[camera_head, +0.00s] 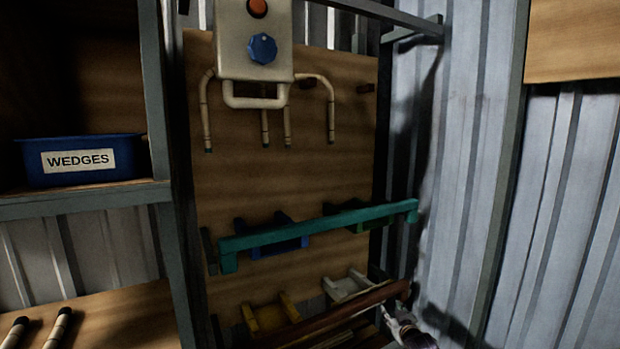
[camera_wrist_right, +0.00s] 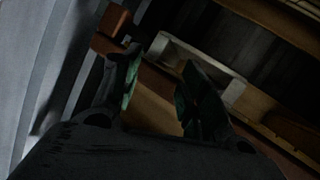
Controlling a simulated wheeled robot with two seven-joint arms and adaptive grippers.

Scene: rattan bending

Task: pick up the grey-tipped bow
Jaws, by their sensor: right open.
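Bent canes (camera_head: 207,110) hang around a cream box on the wooden panel, with dark tips at their lower ends. A second bent cane (camera_head: 325,90) hangs at the right of the box. The tips are too small and dim to say which cane is the grey-tipped bow. My right gripper (camera_head: 402,322) is low at the right, beside the right end of a long brown bar (camera_head: 345,308). In the right wrist view my right gripper (camera_wrist_right: 157,98) is open, with green pads and nothing gripped between them. My left gripper is not in view.
A teal bar (camera_head: 320,227) rests across blue (camera_head: 272,235) and green cradles. Yellow (camera_head: 270,315) and white cradles (camera_head: 348,284) are below it. A blue WEDGES bin (camera_head: 80,160) stands on the left shelf. Metal posts (camera_head: 505,150) flank the corrugated wall.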

